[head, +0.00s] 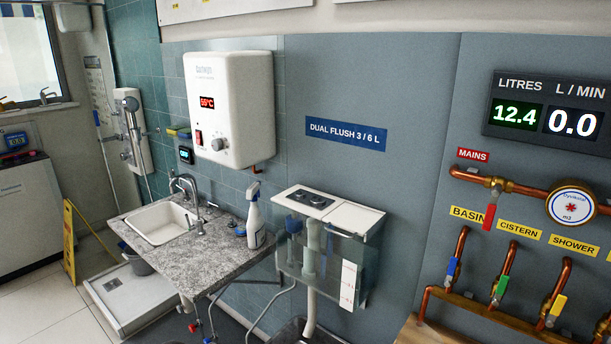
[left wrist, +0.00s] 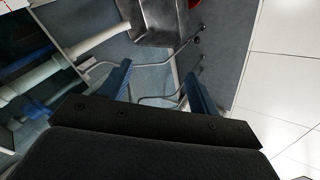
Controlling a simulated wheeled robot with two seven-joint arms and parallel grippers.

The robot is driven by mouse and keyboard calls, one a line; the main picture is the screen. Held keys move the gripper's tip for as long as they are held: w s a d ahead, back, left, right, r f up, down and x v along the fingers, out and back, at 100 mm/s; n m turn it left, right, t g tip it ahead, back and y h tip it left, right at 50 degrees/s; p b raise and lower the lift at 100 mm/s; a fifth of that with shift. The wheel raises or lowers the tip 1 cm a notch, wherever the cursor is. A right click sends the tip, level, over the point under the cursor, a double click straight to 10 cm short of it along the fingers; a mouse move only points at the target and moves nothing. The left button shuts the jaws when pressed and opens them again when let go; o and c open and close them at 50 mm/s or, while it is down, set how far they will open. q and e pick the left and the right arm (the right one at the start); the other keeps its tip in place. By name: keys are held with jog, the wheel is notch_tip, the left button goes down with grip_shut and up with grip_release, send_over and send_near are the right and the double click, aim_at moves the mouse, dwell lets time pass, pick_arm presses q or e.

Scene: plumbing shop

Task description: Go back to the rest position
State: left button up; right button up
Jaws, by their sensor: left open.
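My left gripper (left wrist: 158,88) shows in the left wrist view, with its two blue fingers spread apart and nothing between them. Beyond the fingers are bent pipes, a grey panel and a metal box-like part (left wrist: 160,22). Neither of my grippers shows in the head view. The right gripper is in no view.
In the head view, a glass cistern (head: 325,262) stands beside a stone-look counter (head: 185,262) with a basin and a spray bottle (head: 255,217). Copper pipes with coloured valves (head: 500,288) line the right wall. A yellow floor sign (head: 69,240) stands left, near open tiled floor (head: 40,310).

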pick_arm(q)
jog(key=s+d+m+g+y, duration=0.25)
jog(key=s+m, duration=0.45)
jog(key=s, duration=2.4)
notch_tip(320, 180, down, 23)
jog(key=w+d+g, duration=0.1)
jog(key=w, duration=0.2)
jog(key=s+f, duration=0.4)
jog(key=f, duration=0.9)
jog(key=s+f+g+b, duration=0.1)
jog(key=s+f, duration=0.4)
jog(key=f, duration=0.9)
jog(key=shift+d+m+y, duration=0.25)
jog(key=shift+m+y, duration=0.05)
jog(key=shift+y, duration=0.05)
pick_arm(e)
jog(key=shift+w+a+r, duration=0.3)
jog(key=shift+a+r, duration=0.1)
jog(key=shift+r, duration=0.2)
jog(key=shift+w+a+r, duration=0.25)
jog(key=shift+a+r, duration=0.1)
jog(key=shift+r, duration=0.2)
